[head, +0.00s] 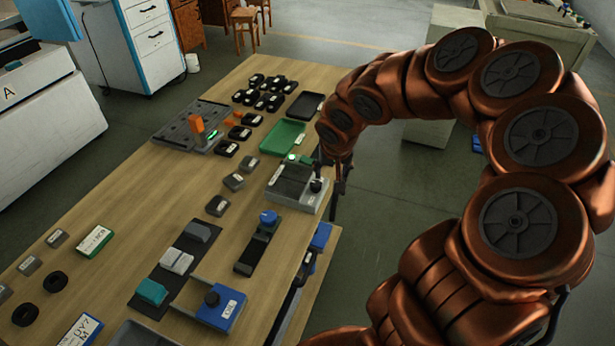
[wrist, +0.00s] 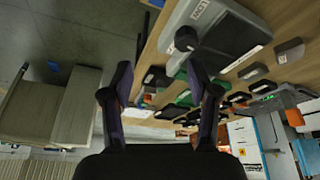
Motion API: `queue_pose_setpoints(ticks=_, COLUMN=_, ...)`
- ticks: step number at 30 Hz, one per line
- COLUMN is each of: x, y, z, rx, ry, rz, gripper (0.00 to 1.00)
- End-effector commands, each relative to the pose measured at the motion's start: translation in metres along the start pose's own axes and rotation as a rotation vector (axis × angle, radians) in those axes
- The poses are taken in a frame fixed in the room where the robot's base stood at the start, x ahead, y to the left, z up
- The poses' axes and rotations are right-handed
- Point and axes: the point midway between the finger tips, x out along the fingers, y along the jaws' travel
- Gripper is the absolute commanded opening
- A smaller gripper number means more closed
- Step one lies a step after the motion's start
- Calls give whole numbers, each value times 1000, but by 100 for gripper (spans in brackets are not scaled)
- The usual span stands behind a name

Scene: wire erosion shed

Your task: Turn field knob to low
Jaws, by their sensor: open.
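A grey box (head: 297,190) with a dark top panel sits at the right edge of the wooden table. A black knob (head: 316,185) stands on its right end, beside a small white label. I take this as the field knob; its pointer setting is too small to read. In the wrist view the box (wrist: 215,42) is at the upper right and the black knob (wrist: 185,39) shows at its near corner. My gripper (head: 334,186) is at the table edge beside the box.
A green tray (head: 283,137) and a black tray (head: 306,107) lie behind the box. Several small dark blocks lie around. Floor is free right of the table.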

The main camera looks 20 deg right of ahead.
Motion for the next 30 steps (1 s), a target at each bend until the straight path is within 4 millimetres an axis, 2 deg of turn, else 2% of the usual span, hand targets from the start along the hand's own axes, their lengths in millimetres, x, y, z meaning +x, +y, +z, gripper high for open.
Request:
queue_pose_setpoints(ticks=3, x=-5, y=-19, z=2, rx=-80, ry=28, rz=-49, gripper=60)
queue_pose_setpoints(ticks=6, x=-4, y=-26, z=2, rx=-106, ry=39, rz=-65, gripper=60)
queue_pose_setpoints(ticks=11, x=5, y=-27, z=2, rx=-109, ry=40, rz=-65, gripper=60)
queue_pose_setpoints(ticks=30, x=66, y=-30, z=0, rx=-106, ry=38, rz=-62, gripper=60)
